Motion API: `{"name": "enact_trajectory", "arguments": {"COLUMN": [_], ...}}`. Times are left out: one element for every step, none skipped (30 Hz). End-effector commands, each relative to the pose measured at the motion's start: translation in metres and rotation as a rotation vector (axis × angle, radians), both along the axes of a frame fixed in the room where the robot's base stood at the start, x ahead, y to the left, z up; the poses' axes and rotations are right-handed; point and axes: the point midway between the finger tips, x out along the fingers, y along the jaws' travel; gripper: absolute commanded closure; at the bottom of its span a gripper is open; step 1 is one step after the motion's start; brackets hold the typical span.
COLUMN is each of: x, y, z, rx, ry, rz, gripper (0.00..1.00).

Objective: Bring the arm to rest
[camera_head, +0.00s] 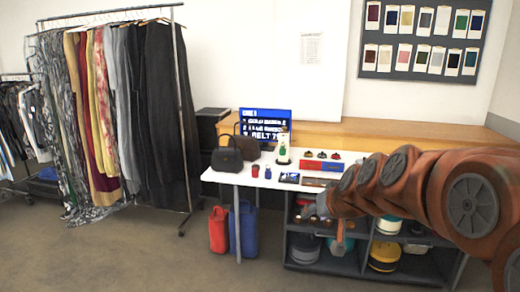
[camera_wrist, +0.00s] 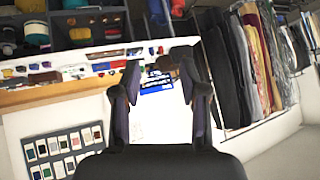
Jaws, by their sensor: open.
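My arm reaches in from the right in the head view, in front of the white table (camera_head: 262,181). My gripper (camera_head: 311,208) is at its left end, near the table's front edge and small in this view. In the wrist view my gripper (camera_wrist: 158,78) has its two dark fingers spread apart, with nothing between them. Behind the gap show the white wall and the blue sign (camera_wrist: 158,82). The wrist picture appears upside down.
A black handbag (camera_head: 227,155), a blue lettered sign (camera_head: 265,122) and small items stand on the table. Shelves with hat-like items (camera_head: 384,256) are below it. A clothes rack (camera_head: 184,110) is left; floor in front is clear.

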Motion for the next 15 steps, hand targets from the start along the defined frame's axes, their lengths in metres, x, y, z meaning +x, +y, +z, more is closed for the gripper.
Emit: {"name": "enact_trajectory", "arguments": {"x": [-0.028, -0.044, -0.067, -0.084, -0.101, -0.123, -0.140, -0.158, -0.181, -0.198, -0.215, -0.238, -0.255, -0.272, -0.292], "y": [0.006, 0.008, 0.011, 0.012, 0.013, 0.012, 0.011, 0.010, 0.007, 0.005, 0.002, -0.002, -0.006, -0.010, -0.014], "z": [-0.012, -0.020, -0.031, -0.038, -0.047, -0.056, -0.062, -0.069, -0.078, -0.084, -0.089, -0.096, -0.101, -0.106, -0.111], "rx": [-0.009, -0.014, -0.022, -0.029, -0.035, -0.047, -0.057, -0.065, -0.081, -0.091, -0.103, -0.120, -0.131, -0.144, -0.159], "ry": [0.064, 0.105, 0.161, 0.203, 0.247, 0.300, 0.343, 0.383, 0.440, 0.483, 0.521, 0.576, 0.614, 0.657, 0.704], "rz": [0.023, 0.035, 0.048, 0.057, 0.063, 0.070, 0.075, 0.076, 0.078, 0.077, 0.076, 0.072, 0.066, 0.063, 0.054], "gripper": [0.57, 0.57, 0.57, 0.57, 0.57, 0.57, 0.57, 0.57, 0.57, 0.57, 0.57, 0.57, 0.57, 0.57, 0.57]}}
